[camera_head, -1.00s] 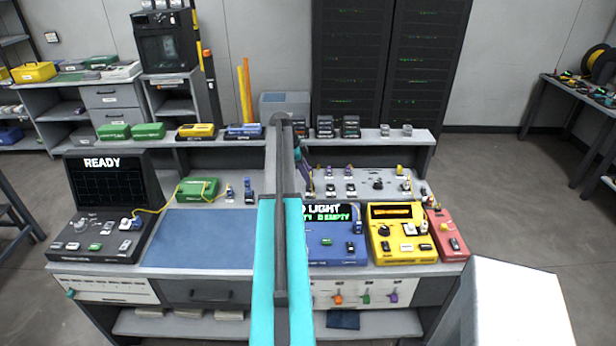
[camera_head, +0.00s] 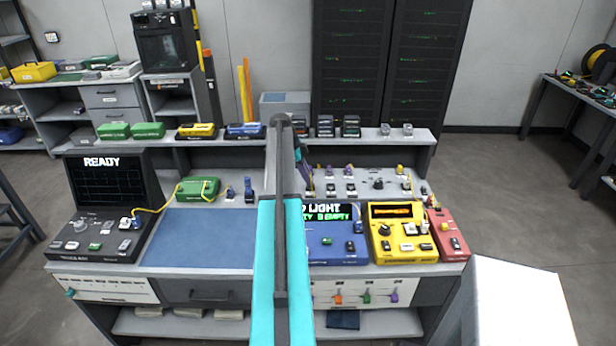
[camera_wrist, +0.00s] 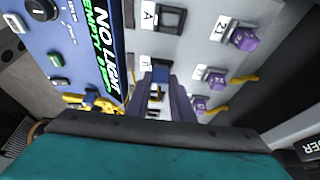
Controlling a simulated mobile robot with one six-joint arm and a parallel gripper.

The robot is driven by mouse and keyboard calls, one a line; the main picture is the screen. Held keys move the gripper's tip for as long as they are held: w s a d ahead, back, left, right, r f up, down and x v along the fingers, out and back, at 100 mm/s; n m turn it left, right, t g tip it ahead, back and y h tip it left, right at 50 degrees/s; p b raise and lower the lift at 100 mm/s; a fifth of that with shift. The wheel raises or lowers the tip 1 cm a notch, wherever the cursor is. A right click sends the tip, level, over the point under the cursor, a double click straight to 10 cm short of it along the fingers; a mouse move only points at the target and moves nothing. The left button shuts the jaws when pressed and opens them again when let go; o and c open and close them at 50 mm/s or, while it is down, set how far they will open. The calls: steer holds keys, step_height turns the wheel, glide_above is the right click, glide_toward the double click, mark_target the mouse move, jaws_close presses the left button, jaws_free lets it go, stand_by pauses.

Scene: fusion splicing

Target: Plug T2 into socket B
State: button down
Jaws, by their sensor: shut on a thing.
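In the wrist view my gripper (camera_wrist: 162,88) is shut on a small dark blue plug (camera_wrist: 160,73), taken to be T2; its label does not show. The grey sloping panel (camera_wrist: 200,50) lies beyond the fingers. A black square socket marked A (camera_wrist: 172,19) shows above the plug, apart from it. The area below socket A, with another label partly showing, is largely covered by my fingers and the plug. Socket B cannot be made out, and whether the plug touches the panel cannot be told. In the head view my arm hides most of the gripper.
Purple plugs (camera_wrist: 243,38) with yellow cables sit on the panel's right side. The blue device (camera_head: 335,240) has a screen with "LIGHT" and "EMPTY" readable. A yellow device (camera_head: 402,245) and a red one (camera_head: 450,243) stand to its right. The blue mat (camera_head: 200,238) is clear.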

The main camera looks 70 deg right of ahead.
steer(key=shift+f, duration=0.15)
steer(key=c, duration=1.5)
jaws_free()
steer(key=shift+o, duration=0.2)
steer(key=shift+r, duration=0.2)
steer(key=b+v, duration=0.4)
steer(key=v, duration=0.9)
steer(key=shift+r+b, duration=0.2)
steer(key=shift+b, duration=0.1)
steer(key=shift+w, duration=0.15)
